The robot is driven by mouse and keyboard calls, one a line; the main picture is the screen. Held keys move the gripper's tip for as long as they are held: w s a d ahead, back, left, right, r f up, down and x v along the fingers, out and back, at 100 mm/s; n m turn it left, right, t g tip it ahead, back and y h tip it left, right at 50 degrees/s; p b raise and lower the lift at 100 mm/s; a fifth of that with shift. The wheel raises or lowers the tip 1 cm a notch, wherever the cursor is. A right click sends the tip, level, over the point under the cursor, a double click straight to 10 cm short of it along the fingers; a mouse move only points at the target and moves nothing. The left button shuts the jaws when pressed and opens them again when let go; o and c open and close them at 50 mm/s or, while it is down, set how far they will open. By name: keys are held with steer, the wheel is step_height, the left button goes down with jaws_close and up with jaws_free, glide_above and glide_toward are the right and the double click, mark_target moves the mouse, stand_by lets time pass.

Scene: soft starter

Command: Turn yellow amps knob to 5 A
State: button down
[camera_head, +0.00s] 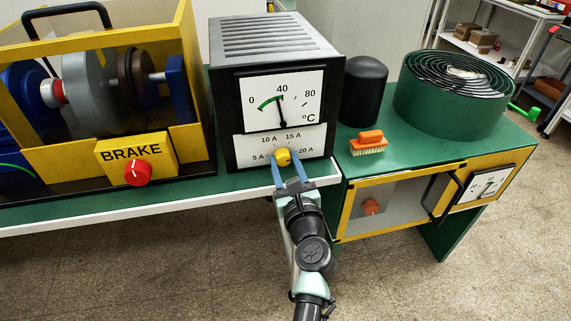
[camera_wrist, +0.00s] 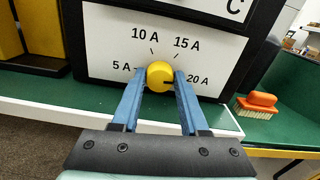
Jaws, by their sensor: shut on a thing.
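The yellow amps knob (camera_head: 283,157) sits on the lower white panel of a black meter box. The wrist view shows it (camera_wrist: 160,75) with the labels 5 A, 10 A, 15 A and 20 A around it. A dark mark on the knob appears to point right, toward the 20 A side. My gripper (camera_head: 285,162) has its two blue fingers at the left and right of the knob, shut on it. In the wrist view the fingertips (camera_wrist: 160,78) flank the knob and hide parts of its sides.
Above the knob, a dial (camera_head: 281,101) reads about 40 °C. A yellow brake box (camera_head: 138,153) with a red knob (camera_head: 138,172) stands left. An orange brush (camera_head: 368,143), a black cylinder (camera_head: 364,90) and a green coil (camera_head: 455,92) stand right on the green bench.

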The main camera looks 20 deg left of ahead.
steer(key=n+b, duration=0.1)
steer(key=n, duration=0.3)
steer(key=shift+f, duration=0.15)
steer(key=n+b, duration=0.2)
steer(key=n, duration=0.2)
steer(key=shift+s+f+n, duration=0.1)
steer(key=shift+n, duration=0.3)
steer(key=n+b, duration=0.2)
steer(key=n, duration=0.2)
steer(key=shift+a+f+n+b, duration=0.1)
steer(key=shift+n+b, duration=0.2)
steer(key=shift+b, duration=0.05)
steer(key=n+b, duration=0.2)
steer(key=n, duration=0.2)
steer(key=shift+b, duration=0.4)
steer(key=n+b, duration=0.3)
steer(key=n, duration=0.2)
steer(key=shift+f, duration=0.15)
steer(key=n+b, duration=0.3)
steer(key=n, duration=0.1)
steer(key=shift+f+n, duration=0.1)
steer(key=shift+n, duration=0.2)
steer(key=n+b, duration=0.3)
steer(key=n, duration=0.1)
steer(key=shift+n+b, duration=0.9)
steer(key=shift+n, duration=0.9)
